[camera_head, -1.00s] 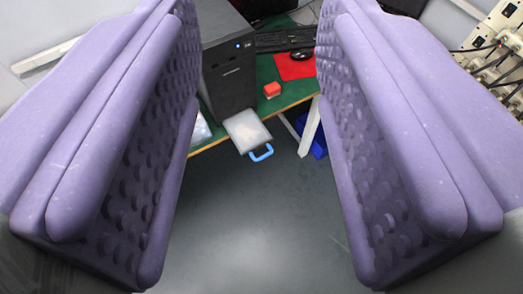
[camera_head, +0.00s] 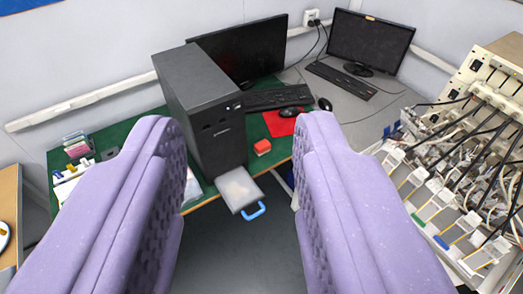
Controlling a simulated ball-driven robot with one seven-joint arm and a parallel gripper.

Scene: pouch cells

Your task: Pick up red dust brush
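My gripper (camera_head: 241,125) is open and empty, its two purple padded fingers wide apart in the near foreground. A small red block-like object (camera_head: 262,147) sits on the green desk top near its front edge, seen between the fingers and beyond them. It may be the red dust brush; no bristles can be made out. A pinkish-red item (camera_head: 78,151) also lies among small things at the desk's left end, too small to name. Neither is touched by my gripper.
A black computer tower (camera_head: 205,110) stands on the green desk (camera_head: 120,133). A pale flat item with a blue handle (camera_head: 238,189) overhangs the front edge. A red mouse mat (camera_head: 279,124) and monitors lie behind. A cable-filled rack (camera_head: 450,190) stands right. Floor below is clear.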

